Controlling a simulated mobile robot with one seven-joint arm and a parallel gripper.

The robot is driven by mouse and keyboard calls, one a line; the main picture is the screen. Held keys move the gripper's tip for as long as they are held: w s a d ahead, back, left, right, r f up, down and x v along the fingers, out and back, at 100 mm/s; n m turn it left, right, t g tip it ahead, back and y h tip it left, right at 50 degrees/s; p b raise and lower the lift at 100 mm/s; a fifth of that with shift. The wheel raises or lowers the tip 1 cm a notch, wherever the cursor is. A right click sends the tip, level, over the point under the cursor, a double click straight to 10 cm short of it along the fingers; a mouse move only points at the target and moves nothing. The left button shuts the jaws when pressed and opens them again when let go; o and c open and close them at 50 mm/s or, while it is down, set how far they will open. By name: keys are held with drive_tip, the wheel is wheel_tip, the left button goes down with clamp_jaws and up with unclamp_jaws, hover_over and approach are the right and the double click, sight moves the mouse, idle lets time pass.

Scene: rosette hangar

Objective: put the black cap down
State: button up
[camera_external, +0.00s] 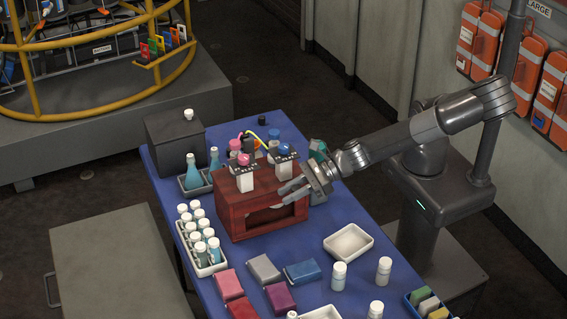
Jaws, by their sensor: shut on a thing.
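My gripper (291,190) is above the front right part of the dark red wooden box (240,207), its fingers pointing left. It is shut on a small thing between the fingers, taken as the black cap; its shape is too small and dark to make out. A separate small black cap-like piece (262,121) is at the far edge of the blue table (310,235). Two white bottles stand at the box, one with a pink top (243,172) and one with a blue top (283,168).
A white rack of capped bottles (209,262) is at the left edge. A dark box (172,143) and blue flasks (193,174) stand at the back left.

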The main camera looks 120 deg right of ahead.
drive_tip(key=s+f+m+g+h, duration=0.1)
drive_tip(key=s+f+m+h, duration=0.3)
drive_tip(key=s+f+h, duration=0.15)
drive_tip(key=m+g+h, duration=0.4)
drive_tip(key=m, duration=0.2)
hover_over(336, 241)
drive_tip(key=w+a, duration=0.3)
drive_tip(key=a, duration=0.1)
wheel_tip(336, 241, down, 7)
drive_tip(key=shift+s+a+f, duration=0.1)
drive_tip(key=shift+f, duration=0.9)
drive_tip(key=shift+s+a+f, duration=0.1)
drive_tip(key=shift+f, duration=0.85)
drive_tip(key=shift+f, duration=0.15)
drive_tip(key=shift+f, duration=0.45)
drive_tip(key=o, duration=1)
drive_tip(key=shift+n, duration=0.3)
drive_tip(key=shift+c, duration=0.2)
